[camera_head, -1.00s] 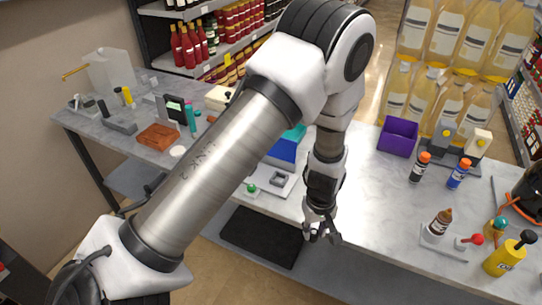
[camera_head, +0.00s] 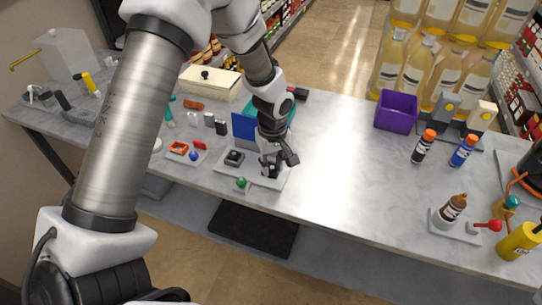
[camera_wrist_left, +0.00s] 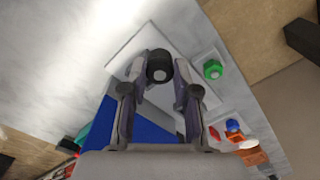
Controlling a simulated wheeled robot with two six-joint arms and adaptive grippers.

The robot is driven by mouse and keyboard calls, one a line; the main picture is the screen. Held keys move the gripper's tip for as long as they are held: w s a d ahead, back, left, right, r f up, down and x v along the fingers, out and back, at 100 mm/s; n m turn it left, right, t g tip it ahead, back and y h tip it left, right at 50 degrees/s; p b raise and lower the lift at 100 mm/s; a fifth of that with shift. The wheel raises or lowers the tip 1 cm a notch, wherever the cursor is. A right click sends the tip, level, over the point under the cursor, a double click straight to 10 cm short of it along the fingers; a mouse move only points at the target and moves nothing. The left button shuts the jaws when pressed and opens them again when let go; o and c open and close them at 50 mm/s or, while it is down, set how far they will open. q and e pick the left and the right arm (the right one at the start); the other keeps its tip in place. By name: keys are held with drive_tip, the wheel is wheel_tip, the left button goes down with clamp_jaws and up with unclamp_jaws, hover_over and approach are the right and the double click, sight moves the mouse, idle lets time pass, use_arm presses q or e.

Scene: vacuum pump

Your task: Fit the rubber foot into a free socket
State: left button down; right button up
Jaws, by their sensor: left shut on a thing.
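The rubber foot (camera_wrist_left: 160,66) is a dark round piece with a paler end face. In the left wrist view it sits between the fingertips of my left gripper (camera_wrist_left: 158,76), which is shut on it. In the head view my left gripper (camera_head: 272,166) is low over the right part of a pale plate (camera_head: 222,166) on the table. A dark square block (camera_head: 235,157) stands on the plate, left of the gripper. The fingers partly hide the foot there. I cannot tell whether the foot touches the plate or sits in a socket. My right gripper is out of view.
A blue panel (camera_head: 243,128) and teal tray stand just behind the gripper. A green knob (camera_head: 241,183) is at the plate's front. The table right of the gripper is clear up to a purple bin (camera_head: 396,112).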

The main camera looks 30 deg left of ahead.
sight(272, 161)
use_arm(q)
drive_tip(key=w+a, duration=0.1)
drive_tip(key=w+a+p, duration=0.1)
drive_tip(key=w, duration=0.1)
drive_tip(key=shift+w+a, duration=0.15)
drive_tip(key=shift+w+a+f, duration=0.15)
drive_tip(key=shift+w+f, duration=0.05)
drive_tip(key=shift+f, duration=0.05)
wheel_tip(272, 161, down, 3)
drive_tip(key=shift+f+p, duration=0.15)
drive_tip(key=shift+p, duration=0.55)
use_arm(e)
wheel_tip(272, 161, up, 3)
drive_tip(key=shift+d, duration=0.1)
use_arm(q)
drive_tip(key=shift+f, duration=0.15)
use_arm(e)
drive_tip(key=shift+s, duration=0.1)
use_arm(q)
drive_tip(key=c, duration=0.9)
unclamp_jaws()
wheel_tip(272, 161, up, 12)
drive_tip(key=b, duration=0.3)
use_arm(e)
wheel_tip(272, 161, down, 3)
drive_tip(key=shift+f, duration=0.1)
